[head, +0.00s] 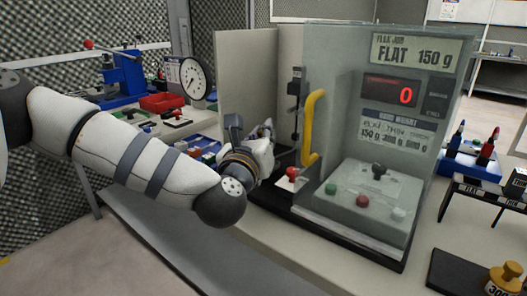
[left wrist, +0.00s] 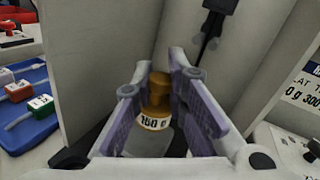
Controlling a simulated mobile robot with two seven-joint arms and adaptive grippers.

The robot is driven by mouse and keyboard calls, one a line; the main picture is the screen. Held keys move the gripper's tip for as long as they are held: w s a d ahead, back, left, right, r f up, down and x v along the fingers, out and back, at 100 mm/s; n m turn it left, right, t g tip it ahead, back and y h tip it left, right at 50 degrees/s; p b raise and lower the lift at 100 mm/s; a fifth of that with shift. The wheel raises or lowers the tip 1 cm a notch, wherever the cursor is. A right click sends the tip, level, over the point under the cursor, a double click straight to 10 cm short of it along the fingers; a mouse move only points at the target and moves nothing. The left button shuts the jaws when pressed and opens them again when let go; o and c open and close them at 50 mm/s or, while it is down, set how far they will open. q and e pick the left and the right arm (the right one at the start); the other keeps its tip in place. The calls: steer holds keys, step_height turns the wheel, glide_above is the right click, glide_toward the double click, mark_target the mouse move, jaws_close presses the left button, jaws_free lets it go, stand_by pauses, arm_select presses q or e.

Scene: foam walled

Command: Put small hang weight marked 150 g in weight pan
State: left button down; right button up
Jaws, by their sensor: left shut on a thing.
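My left gripper (head: 262,140) reaches into the grey test stand from its left side. In the left wrist view its two purple-lined fingers (left wrist: 161,75) are shut on a small brass hang weight (left wrist: 155,110). The weight has a knob on top and a white label band that seems to read 150 g. A pale grey surface shows below the weight; I cannot tell whether it is the weight pan or whether the weight touches it. In the head view my gripper hides the weight. My right gripper is not in view.
A grey side wall (head: 245,85) rises behind my gripper. A larger brass weight (head: 505,278) stands at front right. Blue trays (head: 200,146) lie left.

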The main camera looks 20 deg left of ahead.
arm_select(q)
steer(key=f, duration=0.3)
steer(key=shift+w+f, duration=0.35)
steer(key=shift+f, duration=0.05)
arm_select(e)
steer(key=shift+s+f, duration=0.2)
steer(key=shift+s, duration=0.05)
